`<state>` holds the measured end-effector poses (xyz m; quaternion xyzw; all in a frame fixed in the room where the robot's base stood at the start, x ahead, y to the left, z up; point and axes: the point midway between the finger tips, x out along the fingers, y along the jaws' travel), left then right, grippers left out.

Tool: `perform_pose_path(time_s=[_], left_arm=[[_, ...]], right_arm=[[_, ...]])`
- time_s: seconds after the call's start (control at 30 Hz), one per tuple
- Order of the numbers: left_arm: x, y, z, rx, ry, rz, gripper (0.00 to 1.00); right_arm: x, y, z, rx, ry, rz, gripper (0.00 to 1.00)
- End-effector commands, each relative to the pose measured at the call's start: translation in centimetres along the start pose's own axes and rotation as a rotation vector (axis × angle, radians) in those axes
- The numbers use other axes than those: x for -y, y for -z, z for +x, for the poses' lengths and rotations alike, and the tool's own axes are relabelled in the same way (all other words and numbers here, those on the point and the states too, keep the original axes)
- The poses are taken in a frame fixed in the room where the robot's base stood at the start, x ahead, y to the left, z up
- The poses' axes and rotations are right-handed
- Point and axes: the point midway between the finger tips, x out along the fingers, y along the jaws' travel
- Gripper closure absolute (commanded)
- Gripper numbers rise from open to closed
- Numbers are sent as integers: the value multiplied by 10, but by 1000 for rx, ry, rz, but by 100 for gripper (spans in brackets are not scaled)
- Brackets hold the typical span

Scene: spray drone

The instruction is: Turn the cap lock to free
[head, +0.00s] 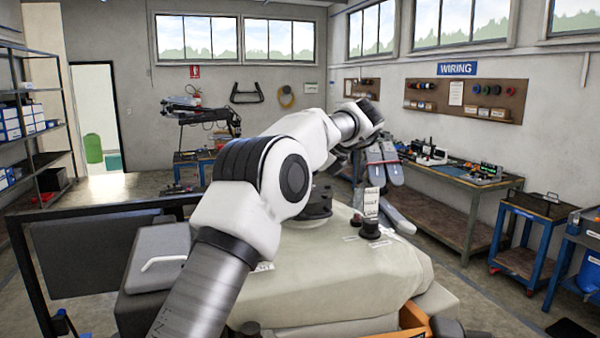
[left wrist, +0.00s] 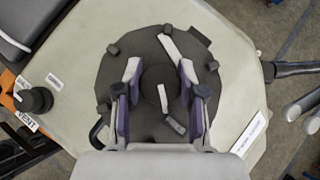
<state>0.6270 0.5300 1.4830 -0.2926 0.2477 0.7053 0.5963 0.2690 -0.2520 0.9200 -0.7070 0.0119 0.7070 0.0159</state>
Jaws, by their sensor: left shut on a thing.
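The cap (left wrist: 120,75) is a wide, dark, round disc on the pale tank in the left wrist view, with small dark lugs around its rim. A round dark knob (left wrist: 158,78) with a white line sits at its centre. The line runs nearly up and down in the picture. A longer white strip (left wrist: 172,46) lies on the disc above the knob. My left gripper (left wrist: 160,84) is shut on this knob, with one finger on each side. In the head view the cap (head: 316,206) shows below my left arm, which hides most of the grip. My right gripper is not in view.
A smaller dark knob (left wrist: 36,100) by a VENT label stands on the tank (head: 330,268). Grey rods (left wrist: 300,110) lie beyond the tank's right edge. A wiring bench (head: 465,178) and a blue trolley (head: 535,208) stand to the right, shelves (head: 35,140) to the left.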

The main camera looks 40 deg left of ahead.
Motion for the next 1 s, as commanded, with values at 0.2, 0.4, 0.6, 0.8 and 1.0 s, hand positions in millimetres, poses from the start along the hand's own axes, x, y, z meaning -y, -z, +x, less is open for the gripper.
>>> perform_pose_path(time_s=[0.2, 0.4, 0.6, 0.8, 1.0], left_arm=[[1, -1, -2, 2, -51, -57, 96], [0, -1, -2, 1, -69, -74, 96], [0, 0, -1, 1, -70, -75, 96], [0, 0, -1, 1, -70, -74, 40], [0, 0, -1, 0, -71, -74, 35]], right_arm=[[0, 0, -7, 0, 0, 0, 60], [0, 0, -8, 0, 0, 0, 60], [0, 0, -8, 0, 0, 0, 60], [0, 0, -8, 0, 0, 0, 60], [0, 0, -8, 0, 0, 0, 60]])
